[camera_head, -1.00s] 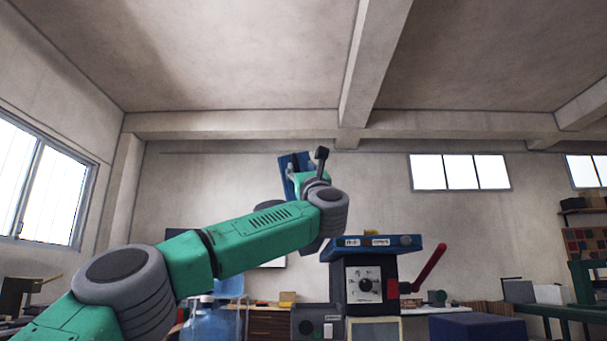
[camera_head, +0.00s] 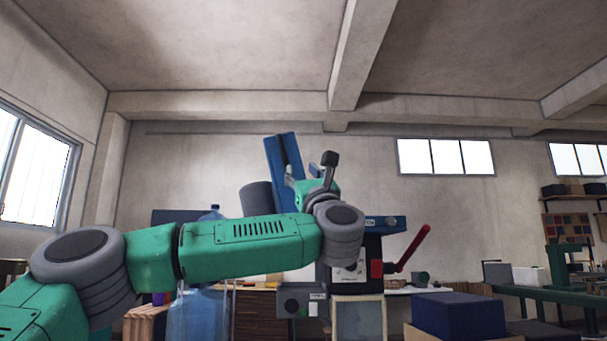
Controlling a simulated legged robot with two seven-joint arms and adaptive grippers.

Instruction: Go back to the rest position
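My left arm, green with grey joints, comes in from the lower left and reaches across to the middle. Its gripper (camera_head: 312,172) points upward above the grey wrist. Its fingers stand apart, one with a dark tip, and I see nothing held between them. A blue upright column (camera_head: 284,160) lies behind the gripper in the picture and seems to be part of the background. My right gripper and arm are not in view.
Behind the wrist stands a machine with a blue top (camera_head: 388,224) and a red lever (camera_head: 412,248). A blue water bottle (camera_head: 200,315) is below the forearm. A dark blue block (camera_head: 443,314) sits at the lower right. The space above my gripper looks clear.

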